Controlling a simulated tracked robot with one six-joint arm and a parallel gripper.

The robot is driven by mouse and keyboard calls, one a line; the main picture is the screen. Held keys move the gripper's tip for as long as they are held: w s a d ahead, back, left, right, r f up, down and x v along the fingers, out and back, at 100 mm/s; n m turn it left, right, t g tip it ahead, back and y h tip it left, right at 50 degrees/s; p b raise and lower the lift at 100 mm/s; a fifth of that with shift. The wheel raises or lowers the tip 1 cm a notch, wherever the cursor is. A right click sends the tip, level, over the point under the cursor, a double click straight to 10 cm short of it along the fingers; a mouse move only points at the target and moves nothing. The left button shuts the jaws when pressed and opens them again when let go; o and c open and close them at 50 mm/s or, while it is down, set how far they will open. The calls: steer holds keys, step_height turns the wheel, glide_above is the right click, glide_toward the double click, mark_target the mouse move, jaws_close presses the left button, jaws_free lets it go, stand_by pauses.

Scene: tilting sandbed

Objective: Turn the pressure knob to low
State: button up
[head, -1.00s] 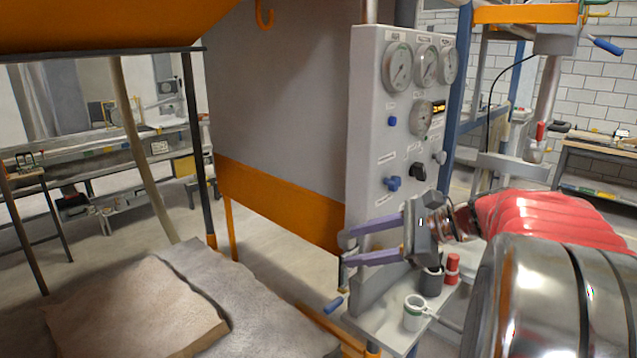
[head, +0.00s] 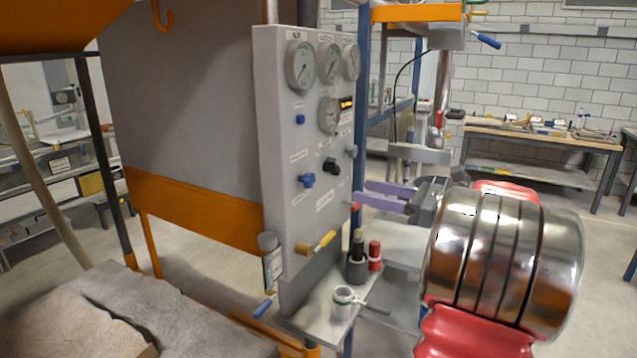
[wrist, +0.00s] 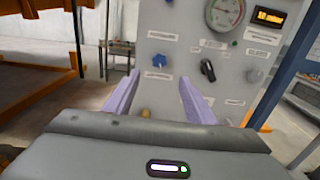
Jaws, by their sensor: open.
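The grey control panel (head: 285,225) stands upright with several knobs and gauges. Its labels are too small to read, so I cannot tell which knob is the pressure knob. A blue lobed knob (head: 306,180) and a black knob (head: 330,165) sit mid-panel. In the wrist view, the blue knob (wrist: 159,60) lies just beyond and between the fingertips, with the black knob (wrist: 208,70) to its right. My gripper (head: 358,194) is open and empty, at the panel's right edge in the head view. It touches no knob that I can see.
A pale knob (head: 351,151) and a yellow-handled lever (head: 315,243) are also on the panel. Below, a shelf (head: 312,318) holds a white cup (head: 342,302), a dark holder (head: 356,268) and a red-capped item (head: 375,256). A blue post (head: 362,85) stands behind the panel.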

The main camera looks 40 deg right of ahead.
mark_target(312, 180)
steer(key=x, duration=1.3)
steer(key=shift+w+a, duration=0.2)
steer(key=shift+w, duration=0.15)
steer(key=c, duration=1)
